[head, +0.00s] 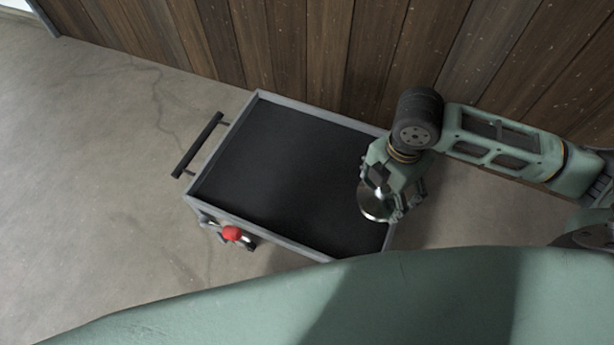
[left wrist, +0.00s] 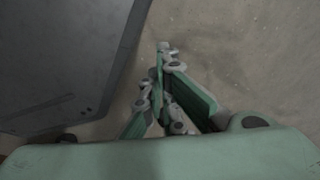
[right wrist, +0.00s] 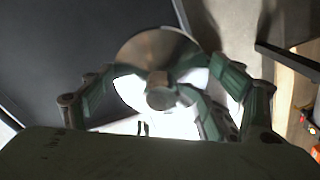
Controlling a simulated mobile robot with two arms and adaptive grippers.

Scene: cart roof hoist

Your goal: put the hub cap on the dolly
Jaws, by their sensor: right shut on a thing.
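The hub cap (head: 374,206) is a shiny round metal disc. In the right wrist view the hub cap (right wrist: 150,50) shows with a short knob facing the camera, between the fingers. My right gripper (head: 388,203) is shut on it and holds it over the right part of the dolly (head: 270,165). The dolly is a tray with a black bed and grey rim. I cannot tell the gap between disc and bed. My left gripper (left wrist: 163,55) shows only in the left wrist view, its fingers together and empty above the floor.
The dolly's bed is otherwise bare. A dark handle (head: 197,145) sticks out at its left end and a red knob (head: 231,233) sits on its near side. A wooden plank wall (head: 300,45) stands close behind it. Concrete floor (head: 80,190) is clear on the left.

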